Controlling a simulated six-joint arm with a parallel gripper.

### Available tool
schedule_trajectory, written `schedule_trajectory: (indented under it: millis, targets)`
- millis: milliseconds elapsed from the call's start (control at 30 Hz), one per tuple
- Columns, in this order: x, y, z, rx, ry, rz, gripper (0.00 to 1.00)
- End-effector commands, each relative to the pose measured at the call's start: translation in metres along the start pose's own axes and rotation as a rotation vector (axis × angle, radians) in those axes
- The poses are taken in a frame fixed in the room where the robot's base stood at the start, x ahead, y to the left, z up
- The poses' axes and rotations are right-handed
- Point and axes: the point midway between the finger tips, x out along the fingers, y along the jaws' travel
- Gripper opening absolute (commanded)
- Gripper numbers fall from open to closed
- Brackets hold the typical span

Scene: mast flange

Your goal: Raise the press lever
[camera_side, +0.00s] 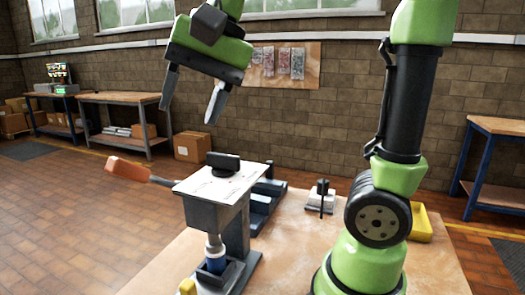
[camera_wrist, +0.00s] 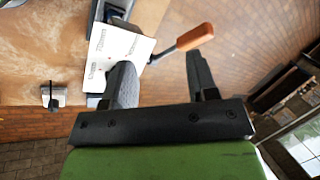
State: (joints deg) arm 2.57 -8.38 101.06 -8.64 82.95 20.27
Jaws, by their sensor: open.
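The press (camera_side: 225,215) stands on the table, with a pale plate on its top and a black knob above that. Its lever has an orange handle (camera_side: 127,169) that sticks out to the left of the press, sloping slightly up toward its free end. The handle also shows in the wrist view (camera_wrist: 194,37), beyond and between my fingers, nearer the right one. My gripper (camera_side: 190,108) is open and empty, above the press and lever and clear of both. In the wrist view my fingers (camera_wrist: 160,75) are wide apart, and the left one covers part of the press's pale plate.
The space around the handle looks free. Workbenches and boxes stand far off by the wall.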

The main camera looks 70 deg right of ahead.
Motion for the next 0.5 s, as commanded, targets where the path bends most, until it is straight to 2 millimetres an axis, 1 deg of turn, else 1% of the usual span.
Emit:
schedule_trajectory:
  millis: [33, 233, 500]
  targets:
    - [-0.002, 0.006, 0.006, -0.037, 0.016, -0.013, 0.53]
    - [-0.001, 0.030, 0.024, -0.193, 0.088, -0.055, 0.53]
    - [0.009, 0.065, 0.047, -0.393, 0.191, -0.103, 0.53]
